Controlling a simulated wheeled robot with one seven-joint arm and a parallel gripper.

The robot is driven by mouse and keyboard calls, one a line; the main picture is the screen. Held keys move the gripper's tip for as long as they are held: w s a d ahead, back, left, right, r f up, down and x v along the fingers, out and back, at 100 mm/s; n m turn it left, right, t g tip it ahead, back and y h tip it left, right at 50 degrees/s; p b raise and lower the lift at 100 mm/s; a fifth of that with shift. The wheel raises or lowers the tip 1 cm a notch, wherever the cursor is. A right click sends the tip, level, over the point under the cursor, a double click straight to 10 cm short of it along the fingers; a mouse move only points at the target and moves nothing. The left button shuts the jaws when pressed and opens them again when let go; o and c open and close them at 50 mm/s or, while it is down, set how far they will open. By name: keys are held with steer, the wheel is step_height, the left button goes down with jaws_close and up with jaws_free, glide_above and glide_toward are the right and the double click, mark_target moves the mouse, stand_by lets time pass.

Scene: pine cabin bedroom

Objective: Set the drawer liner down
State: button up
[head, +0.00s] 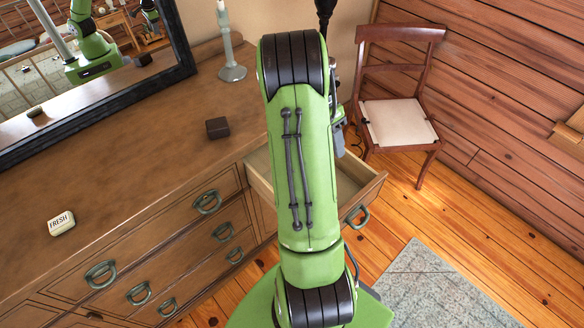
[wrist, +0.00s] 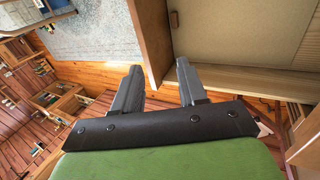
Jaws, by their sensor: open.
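An open dresser drawer (head: 366,190) sticks out at the dresser's right end, largely hidden behind my arm in the head view. In the wrist view the drawer (wrist: 240,80) fills the upper right, with a plain beige floor and pale wooden walls. I cannot make out a drawer liner as a separate piece; whether the beige surface is a liner or the bare bottom, I cannot tell. A brown drawer wall shows just beyond the fingertips.
On the dresser top (head: 130,165) are a white FRESH box (head: 61,223), a small dark block (head: 217,128) and a grey candlestick (head: 231,70). A framed mirror (head: 100,100) stands at its back. A wooden chair (head: 398,120) and a grey rug (head: 440,290) lie to the right.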

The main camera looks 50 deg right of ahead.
steer(key=w+a+r+n+t+h, duration=0.2)
steer(key=w+a+r+n+t, duration=0.25)
steer(key=a+r+n, duration=0.6)
steer(key=s+a+r+n+t, duration=0.1)
steer(key=s+a+n+t, duration=0.1)
steer(key=a, duration=0.5)
steer(key=s+a+r+n+t, duration=0.1)
steer(key=s+a+n+t, duration=0.1)
steer(key=a+n, duration=0.2)
steer(key=s+a+r+n+t+y, duration=0.1)
steer(key=s+a+n+t, duration=0.1)
steer(key=a, duration=0.9)
steer(key=shift+s+r+n, duration=0.3)
steer(key=shift+r+n, duration=0.1)
steer(key=shift+n, duration=0.25)
